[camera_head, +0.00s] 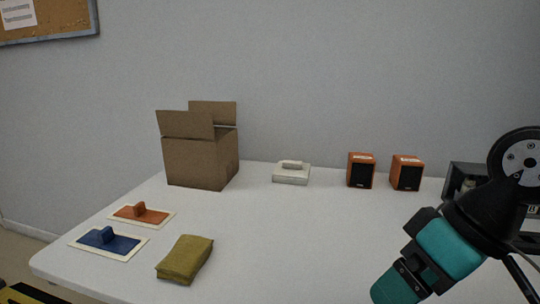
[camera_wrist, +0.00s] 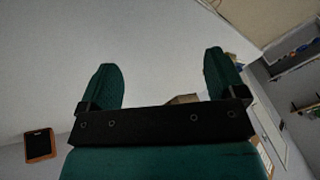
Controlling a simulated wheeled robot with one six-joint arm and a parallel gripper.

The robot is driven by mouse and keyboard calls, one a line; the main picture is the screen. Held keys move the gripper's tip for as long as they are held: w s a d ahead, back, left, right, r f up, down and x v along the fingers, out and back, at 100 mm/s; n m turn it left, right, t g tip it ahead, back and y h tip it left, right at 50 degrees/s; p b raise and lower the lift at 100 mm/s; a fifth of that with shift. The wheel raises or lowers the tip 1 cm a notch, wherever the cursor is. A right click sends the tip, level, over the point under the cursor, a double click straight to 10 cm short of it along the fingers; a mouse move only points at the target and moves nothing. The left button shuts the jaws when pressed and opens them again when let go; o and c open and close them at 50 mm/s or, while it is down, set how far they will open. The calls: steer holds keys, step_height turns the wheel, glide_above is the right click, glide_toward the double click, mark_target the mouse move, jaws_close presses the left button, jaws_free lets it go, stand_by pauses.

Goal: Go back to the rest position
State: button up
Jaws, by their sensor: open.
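My gripper (camera_wrist: 160,88) shows in the wrist view with its two green fingers wide apart and nothing between them. Behind the fingers is mostly plain grey wall. In the head view my teal and black arm reaches in at the lower right, over the right part of the table; the fingers are not clearly seen there. The white table (camera_head: 300,240) fills the lower part of the head view. Two orange speakers with black fronts, a left one (camera_head: 361,170) and a right one (camera_head: 406,173), stand upright near the back edge, apart from my arm.
An open cardboard box (camera_head: 195,160) stands at the back left. A white device (camera_head: 291,174) sits at the back middle. An orange-handled pad (camera_head: 142,214), a blue-handled pad (camera_head: 108,243) and a folded olive cloth (camera_head: 185,258) lie at the left. The table's middle is clear.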

steer(key=s+a+n+g+h, duration=0.1)
steer(key=s+a+g, duration=0.15)
steer(key=s, duration=0.25)
step_height(320, 180, up, 26)
steer(key=p, duration=2.6)
steer(key=shift+w+r+t+p, duration=0.2)
steer(key=shift+w+t+p, duration=0.05)
steer(key=shift+t+p, duration=0.2)
